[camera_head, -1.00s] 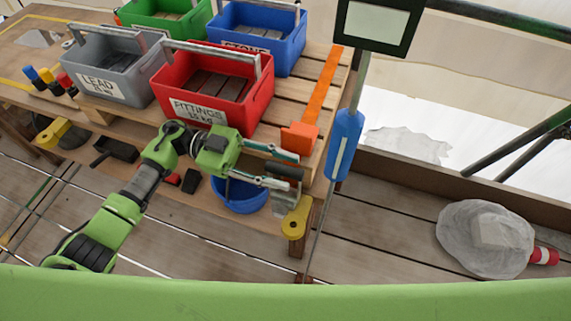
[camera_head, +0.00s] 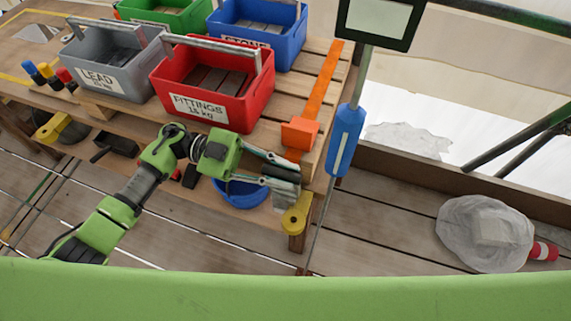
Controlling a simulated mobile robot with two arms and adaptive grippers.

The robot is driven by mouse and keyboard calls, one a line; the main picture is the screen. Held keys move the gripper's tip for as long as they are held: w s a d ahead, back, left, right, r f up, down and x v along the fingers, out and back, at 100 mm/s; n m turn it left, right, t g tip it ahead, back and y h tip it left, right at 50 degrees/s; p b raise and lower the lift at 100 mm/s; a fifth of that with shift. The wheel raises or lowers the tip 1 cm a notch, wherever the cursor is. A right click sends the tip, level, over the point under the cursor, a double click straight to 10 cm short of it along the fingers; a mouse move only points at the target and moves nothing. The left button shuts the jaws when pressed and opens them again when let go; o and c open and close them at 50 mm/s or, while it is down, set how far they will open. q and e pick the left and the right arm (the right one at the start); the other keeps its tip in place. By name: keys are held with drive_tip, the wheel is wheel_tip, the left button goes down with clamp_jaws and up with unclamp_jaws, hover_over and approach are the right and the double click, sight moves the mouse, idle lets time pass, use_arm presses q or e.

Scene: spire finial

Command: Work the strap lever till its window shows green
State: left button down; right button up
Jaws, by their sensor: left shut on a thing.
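My left gripper (camera_head: 290,176) reaches in from the left, in front of the bench's front right edge. It is shut on the strap lever (camera_head: 286,198), a grey piece partly hidden by the fingers. The orange strap (camera_head: 326,80) runs down across the slatted bench top to an orange block (camera_head: 300,133) at the edge, just above the gripper. A yellow fitting (camera_head: 295,219) sits just below the lever. I cannot make out the lever's window or its colour. My right gripper is not in view.
A red FITTINGS crate (camera_head: 211,105), grey LEAD crate (camera_head: 110,82) and blue crate (camera_head: 257,48) stand on the bench. A blue bucket (camera_head: 240,194) is below the gripper. A blue-sleeved pole (camera_head: 346,140) stands close right. Floor farther right is clear up to a wrapped bundle (camera_head: 484,236).

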use_arm(q)
drive_tip(key=shift+s+a+f+m, duration=0.2)
drive_tip(key=shift+s+m, duration=0.2)
drive_tip(key=shift+s, duration=0.1)
drive_tip(key=shift+s+a+f+p, duration=0.1)
drive_tip(key=shift+s+p, duration=0.25)
drive_tip(key=shift+s, duration=0.1)
drive_tip(key=c, duration=1.9)
unclamp_jaws()
drive_tip(key=v, duration=1.2)
